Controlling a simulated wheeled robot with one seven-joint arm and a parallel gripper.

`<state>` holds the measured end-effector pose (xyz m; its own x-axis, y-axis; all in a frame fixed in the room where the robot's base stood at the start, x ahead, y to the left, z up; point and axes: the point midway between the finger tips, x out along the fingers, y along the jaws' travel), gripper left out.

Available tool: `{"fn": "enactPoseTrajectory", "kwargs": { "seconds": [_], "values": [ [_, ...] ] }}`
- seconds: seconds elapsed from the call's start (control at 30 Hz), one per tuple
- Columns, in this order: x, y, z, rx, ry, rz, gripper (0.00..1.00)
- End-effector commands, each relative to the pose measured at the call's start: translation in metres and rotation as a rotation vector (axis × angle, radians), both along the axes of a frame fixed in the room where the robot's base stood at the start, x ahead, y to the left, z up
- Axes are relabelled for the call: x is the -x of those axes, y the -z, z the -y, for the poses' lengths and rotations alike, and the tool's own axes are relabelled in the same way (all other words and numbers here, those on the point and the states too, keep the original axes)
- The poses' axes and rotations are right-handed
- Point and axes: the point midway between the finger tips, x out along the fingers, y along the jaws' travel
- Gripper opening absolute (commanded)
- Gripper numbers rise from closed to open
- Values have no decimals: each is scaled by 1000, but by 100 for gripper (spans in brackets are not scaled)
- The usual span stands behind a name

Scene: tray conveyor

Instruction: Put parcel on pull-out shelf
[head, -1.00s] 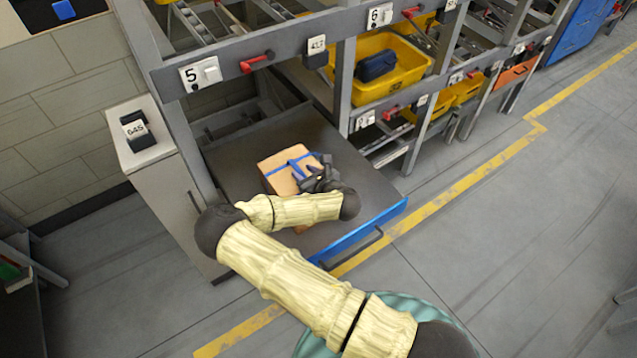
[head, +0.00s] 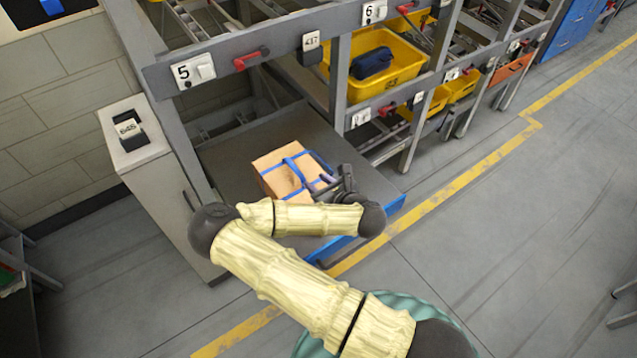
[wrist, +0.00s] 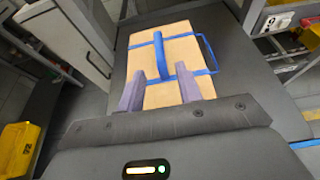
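The parcel (head: 284,176) is a tan box with blue straps and a raised blue handle. It lies on the dark pull-out shelf (head: 232,172), which is drawn out and has a blue front edge. My gripper (head: 328,182) is at the parcel's right side in the head view. In the wrist view the parcel (wrist: 185,52) lies ahead of my gripper (wrist: 161,88). Its two purple-grey fingers are spread apart with nothing visibly pinched between them. The blue handle is beyond the fingertips. My arm hides part of the shelf front.
A grey cabinet (head: 165,185) stands left of the shelf. Rack posts and a beam labelled 5 (head: 190,72) rise above the shelf. A yellow bin (head: 400,72) sits in the rack to the right.

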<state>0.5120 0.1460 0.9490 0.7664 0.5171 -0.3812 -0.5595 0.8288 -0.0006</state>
Motion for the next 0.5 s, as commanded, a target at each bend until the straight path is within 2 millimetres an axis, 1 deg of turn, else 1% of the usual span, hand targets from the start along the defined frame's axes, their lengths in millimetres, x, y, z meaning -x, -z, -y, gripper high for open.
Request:
{"fn": "enactPoseTrajectory", "kwargs": {
  "seconds": [0.37, 0.43, 0.5],
  "values": [
    [-1, 0, 0, -3, 5, -2, 35],
    [-3, -1, 4, -22, 33, -12, 35],
    [-7, -2, 14, -64, 100, -37, 35]
  ]
}}
